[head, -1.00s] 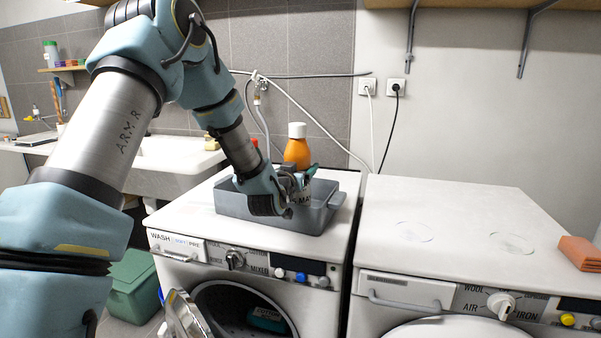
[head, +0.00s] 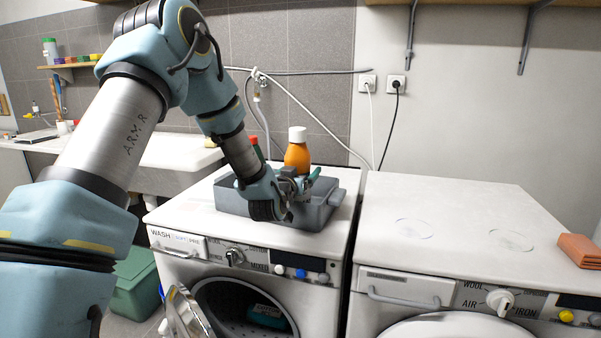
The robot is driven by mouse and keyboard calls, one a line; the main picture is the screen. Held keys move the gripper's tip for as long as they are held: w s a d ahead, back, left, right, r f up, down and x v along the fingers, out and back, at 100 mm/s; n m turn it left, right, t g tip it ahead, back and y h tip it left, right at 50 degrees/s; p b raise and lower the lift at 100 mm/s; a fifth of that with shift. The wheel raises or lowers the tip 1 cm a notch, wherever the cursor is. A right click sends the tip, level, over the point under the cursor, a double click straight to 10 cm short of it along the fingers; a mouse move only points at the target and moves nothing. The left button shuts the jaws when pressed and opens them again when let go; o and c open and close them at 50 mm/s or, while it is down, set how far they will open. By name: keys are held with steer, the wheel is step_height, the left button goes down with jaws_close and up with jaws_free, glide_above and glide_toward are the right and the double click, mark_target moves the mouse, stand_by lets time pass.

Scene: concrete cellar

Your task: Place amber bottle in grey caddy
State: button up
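The amber bottle (head: 297,156) is orange with a white cap and stands upright. Its top shows above my gripper (head: 302,186), and its lower part is hidden behind the fingers and the caddy wall. My gripper appears shut around the bottle's lower body, though the contact is partly covered. The grey caddy (head: 318,217) sits on top of the left washing machine, and my gripper is over and partly inside its right half. I cannot tell whether the bottle's base touches the caddy floor.
A green bottle with a red cap (head: 254,143) stands behind my wrist. The left machine's door (head: 184,312) hangs open. A sink (head: 175,160) lies at the left.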

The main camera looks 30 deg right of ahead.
steer(key=shift+r, duration=0.15)
steer(key=shift+s+a, duration=0.2)
steer(key=shift+a, duration=0.05)
steer(key=b+v, duration=0.3)
steer(key=v, duration=0.9)
steer(key=w+a+f+y, duration=0.1)
steer(key=a+y, duration=0.1)
steer(key=a, duration=0.1)
steer(key=w+a+f+n+g+y, duration=0.1)
steer(key=a+f, duration=0.1)
steer(key=a, duration=0.1)
steer(key=w+a+f+g+y, duration=0.1)
steer(key=a+y, duration=0.1)
steer(key=a, duration=0.2)
steer(key=shift+w+a+f+n+y, duration=0.1)
steer(key=shift+w+f+n+y, duration=0.2)
steer(key=shift+w+f+n, duration=0.1)
steer(key=s+a+f+n+g+y, duration=0.1)
steer(key=s+a+n+g+y, duration=0.1)
steer(key=s+a, duration=0.3)
steer(key=s+a+f+n+g+y, duration=0.1)
steer(key=s+a+g, duration=0.3)
steer(key=a, duration=0.7)
steer(key=s+a+f+n+g+y, duration=0.1)
steer(key=s+a+n+g+y, duration=0.2)
steer(key=s+a, duration=0.3)
steer(key=a+y, duration=0.1)
steer(key=a, duration=0.2)
steer(key=shift+f, duration=0.25)
steer(key=shift+s+a+r, duration=0.1)
